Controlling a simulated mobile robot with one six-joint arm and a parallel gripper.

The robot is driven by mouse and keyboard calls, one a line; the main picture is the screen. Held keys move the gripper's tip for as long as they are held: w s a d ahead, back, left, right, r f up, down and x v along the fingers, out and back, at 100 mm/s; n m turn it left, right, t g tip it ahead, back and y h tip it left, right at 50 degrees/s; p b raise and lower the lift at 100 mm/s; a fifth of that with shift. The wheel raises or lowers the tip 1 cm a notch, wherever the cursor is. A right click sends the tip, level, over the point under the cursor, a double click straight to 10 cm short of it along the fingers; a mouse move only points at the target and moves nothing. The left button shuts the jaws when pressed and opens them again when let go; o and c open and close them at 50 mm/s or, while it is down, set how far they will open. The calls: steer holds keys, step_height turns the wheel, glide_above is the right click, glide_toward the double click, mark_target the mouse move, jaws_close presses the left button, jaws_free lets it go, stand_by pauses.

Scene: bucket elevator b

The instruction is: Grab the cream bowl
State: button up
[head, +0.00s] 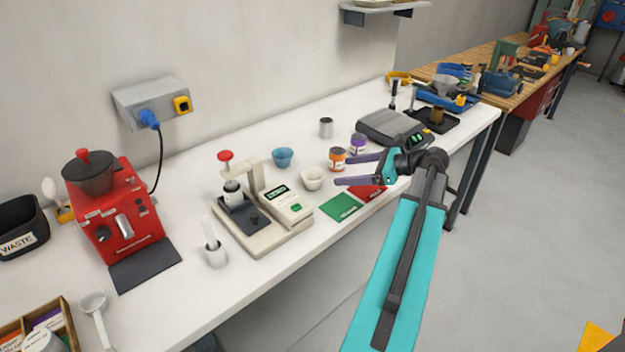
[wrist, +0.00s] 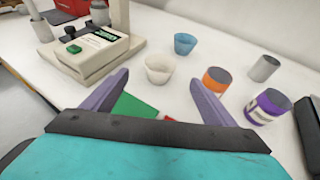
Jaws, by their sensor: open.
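The cream bowl (head: 313,178) stands upright on the white table, just right of the beige machine. In the wrist view the cream bowl (wrist: 159,69) is ahead of my gripper, between the lines of its two fingers. My gripper (head: 350,168) is open and empty, with its purple fingers spread and pointing left toward the bowl. In the wrist view my gripper's fingertips (wrist: 160,77) are apart from the bowl. A gap of table lies between the fingers and the bowl.
A blue bowl (head: 282,158) stands behind the cream one. Orange (head: 337,159) and purple (head: 358,144) jars stand close to my fingers. The beige machine (head: 262,208) is left of the bowl. Green (head: 340,207) and red (head: 371,190) mats lie in front.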

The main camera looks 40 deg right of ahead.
steer(key=shift+s+d, duration=0.1)
steer(key=shift+s, duration=0.05)
steer(key=p, duration=0.1)
glide_toward(304, 176)
steer(key=shift+w+f, duration=0.3)
steer(key=shift+w, duration=0.55)
steer(key=shift+p+x, duration=1.1)
steer(key=shift+x, duration=1.5)
steer(key=shift+s+f, duration=0.1)
steer(key=shift+f, duration=0.05)
steer(key=shift+c, duration=0.2)
steer(key=c, duration=1.1)
